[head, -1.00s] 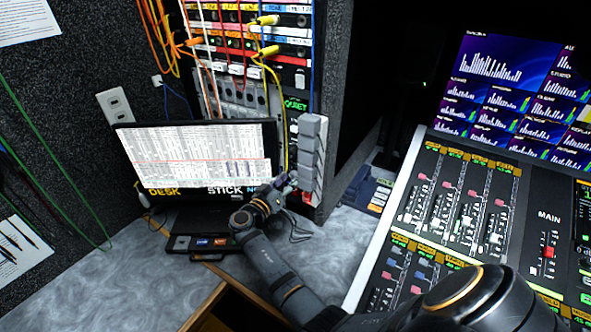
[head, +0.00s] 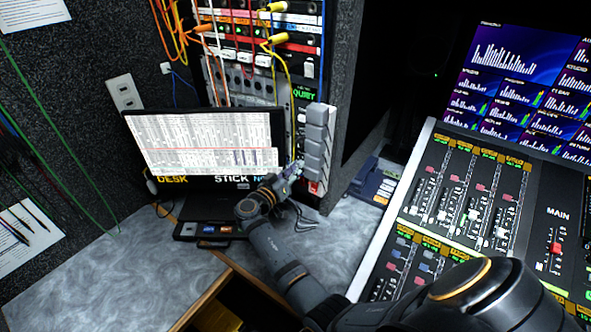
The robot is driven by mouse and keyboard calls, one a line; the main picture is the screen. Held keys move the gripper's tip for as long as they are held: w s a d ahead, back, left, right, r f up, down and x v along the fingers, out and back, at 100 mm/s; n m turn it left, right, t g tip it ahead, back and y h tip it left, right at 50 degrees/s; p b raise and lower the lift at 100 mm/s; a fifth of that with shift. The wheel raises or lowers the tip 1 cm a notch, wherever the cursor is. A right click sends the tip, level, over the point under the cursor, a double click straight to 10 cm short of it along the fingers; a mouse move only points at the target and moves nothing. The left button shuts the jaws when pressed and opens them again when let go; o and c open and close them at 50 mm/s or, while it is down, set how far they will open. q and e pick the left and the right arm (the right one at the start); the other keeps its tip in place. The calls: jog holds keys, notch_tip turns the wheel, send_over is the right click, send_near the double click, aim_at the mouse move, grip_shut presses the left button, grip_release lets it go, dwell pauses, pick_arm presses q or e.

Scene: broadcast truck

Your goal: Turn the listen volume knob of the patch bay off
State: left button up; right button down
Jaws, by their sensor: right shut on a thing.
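The patch bay (head: 235,80) is a rack with coloured cables plugged in, at the back centre in the head view. A narrow panel strip with a green QUIET label (head: 304,94) runs down its right side. My right gripper (head: 295,170) reaches to the lower part of this strip, just right of the laptop screen. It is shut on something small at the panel. The listen volume knob cannot be made out; the gripper covers that spot. My left gripper is not in view.
A laptop (head: 205,112) stands on the grey desk (head: 95,270) left of my right gripper. A column of grey blocks (head: 317,140) stands close to its right. A mixing console (head: 425,200) with screens fills the right side.

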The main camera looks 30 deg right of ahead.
jog(key=n, duration=1)
jog(key=shift+w+b, duration=0.1)
jog(key=shift+b, duration=0.3)
jog(key=n, duration=0.2)
jog(key=shift+n+p, duration=0.4)
jog(key=n+p, duration=0.1)
jog(key=n, duration=0.2)
jog(key=shift+n+p, duration=0.3)
jog(key=shift+f+n+p, duration=0.15)
jog(key=shift+n+p, duration=1.3)
jog(key=shift+n, duration=1.55)
jog(key=shift+f, duration=0.1)
